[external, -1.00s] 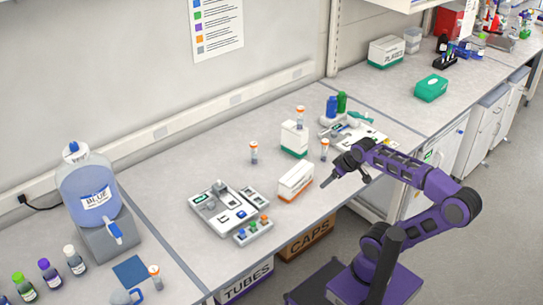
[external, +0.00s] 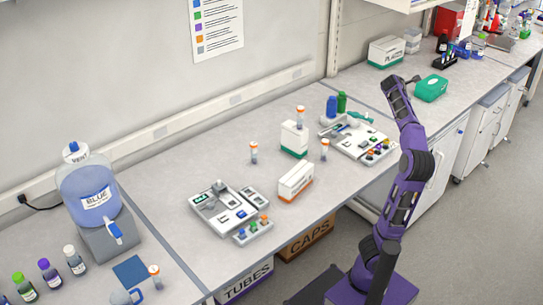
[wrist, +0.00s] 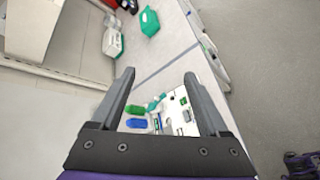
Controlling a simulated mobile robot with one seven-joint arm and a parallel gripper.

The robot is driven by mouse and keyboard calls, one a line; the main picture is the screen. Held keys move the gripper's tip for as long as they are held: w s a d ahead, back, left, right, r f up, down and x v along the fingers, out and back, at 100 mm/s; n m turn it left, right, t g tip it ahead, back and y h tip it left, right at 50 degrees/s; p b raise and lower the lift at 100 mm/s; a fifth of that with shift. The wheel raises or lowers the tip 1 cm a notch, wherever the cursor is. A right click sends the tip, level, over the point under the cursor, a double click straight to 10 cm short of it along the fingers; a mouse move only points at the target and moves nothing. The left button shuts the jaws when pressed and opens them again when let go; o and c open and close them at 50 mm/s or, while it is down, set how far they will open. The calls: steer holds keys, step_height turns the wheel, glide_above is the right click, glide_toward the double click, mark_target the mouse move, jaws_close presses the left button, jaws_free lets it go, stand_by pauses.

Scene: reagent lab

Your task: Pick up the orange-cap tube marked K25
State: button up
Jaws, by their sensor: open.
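Several orange-cap tubes stand on the bench in the external view: one (external: 254,152) near the wall, one (external: 300,117) on top of a white box (external: 293,139), one (external: 324,150) right of that box, and one (external: 154,277) at the front left. Their labels are too small to read, so I cannot tell which is K25. My gripper (wrist: 158,78) is open and empty in the wrist view, its two grey fingers apart above the bench. No orange-cap tube shows in the wrist view. In the external view my arm is raised at the right, well away from the tubes.
A second white box (external: 295,182) lies in front of the tubes. White instrument trays stand left (external: 222,211) and right (external: 358,140). Blue (external: 332,106) and green (external: 342,101) bottles stand behind the right one. A green box (external: 431,88) sits farther right.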

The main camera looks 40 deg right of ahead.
steer(key=s+d+r+g+h, duration=0.1)
steer(key=s+d+r+h, duration=0.15)
steer(key=r, duration=0.45)
steer(key=w+a+r+m+t+h, duration=0.1)
steer(key=w+a+r+t, duration=0.4)
steer(key=r, duration=0.4)
steer(key=w+a+r+t+h+p, duration=0.1)
steer(key=w+a+r+t, duration=0.15)
steer(key=a+r, duration=0.6)
steer(key=w+a+r+m+t+h, duration=0.1)
steer(key=w+a+r+t, duration=0.4)
steer(key=r, duration=0.5)
steer(key=m+t+y+b, duration=0.1)
steer(key=m+y+b, duration=0.25)
steer(key=y, duration=0.95)
glide_above(324, 151)
steer(key=s+d, duration=0.2)
step_height(324, 151, down, 59)
steer(key=s+a+f+m+t, duration=0.2)
steer(key=s+a+f+m, duration=0.2)
steer(key=s+f+m, duration=0.55)
steer(key=w+d+n+b, duration=0.1)
steer(key=w+d, duration=0.3)
steer(key=w, duration=1.1)
steer(key=shift+w+f+n, duration=0.15)
steer(key=shift+f+n, duration=0.2)
steer(key=shift+n, duration=0.15)
jaws_close()
